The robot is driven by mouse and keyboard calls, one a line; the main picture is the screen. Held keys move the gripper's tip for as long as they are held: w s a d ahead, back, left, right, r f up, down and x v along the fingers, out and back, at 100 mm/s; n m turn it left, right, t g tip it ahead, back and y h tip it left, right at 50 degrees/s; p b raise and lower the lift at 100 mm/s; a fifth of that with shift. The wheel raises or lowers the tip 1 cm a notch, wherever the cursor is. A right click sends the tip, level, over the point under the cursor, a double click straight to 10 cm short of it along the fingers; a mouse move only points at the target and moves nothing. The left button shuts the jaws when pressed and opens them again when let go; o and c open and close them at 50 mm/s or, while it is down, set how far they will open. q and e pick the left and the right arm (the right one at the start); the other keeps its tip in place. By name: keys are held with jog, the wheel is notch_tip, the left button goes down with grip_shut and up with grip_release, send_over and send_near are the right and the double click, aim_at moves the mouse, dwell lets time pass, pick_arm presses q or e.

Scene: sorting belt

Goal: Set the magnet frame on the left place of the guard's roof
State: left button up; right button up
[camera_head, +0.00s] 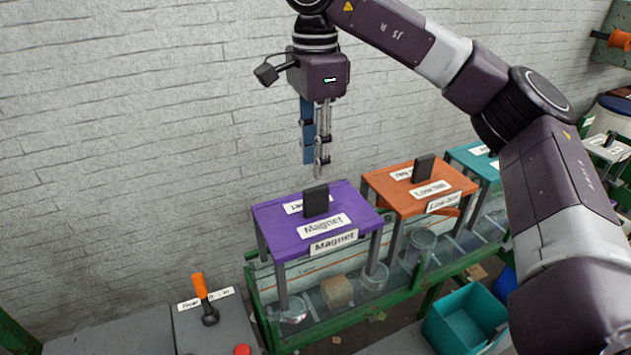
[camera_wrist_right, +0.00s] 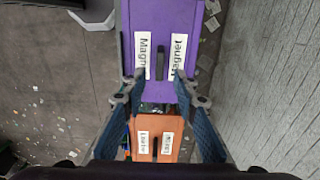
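The magnet frame (camera_head: 275,226) has a purple top with "Magnet" labels, grey legs and a black upright handle (camera_head: 317,200). It stands at the left end of the green-railed belt (camera_head: 343,322), its legs reaching down to the clear guard there; their exact contact is unclear. My right gripper (camera_head: 319,170) points down just above the handle, apart from it. In the right wrist view its fingers (camera_wrist_right: 163,95) are wide open and empty, and the purple top (camera_wrist_right: 188,20) with its handle (camera_wrist_right: 161,63) lies below, ahead of the fingertips. My left gripper is out of view.
An orange frame (camera_head: 384,184) with a black handle stands right beside the magnet frame, and a teal one (camera_head: 464,156) is further right. A brown block (camera_head: 337,291) sits under the purple frame. A teal bin (camera_head: 465,319) and orange-topped lever (camera_head: 200,287) are in front. Brick wall behind.

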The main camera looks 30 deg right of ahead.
notch_tip(320, 180, up, 4)
jog(key=shift+f, duration=0.1)
dwell(1.4)
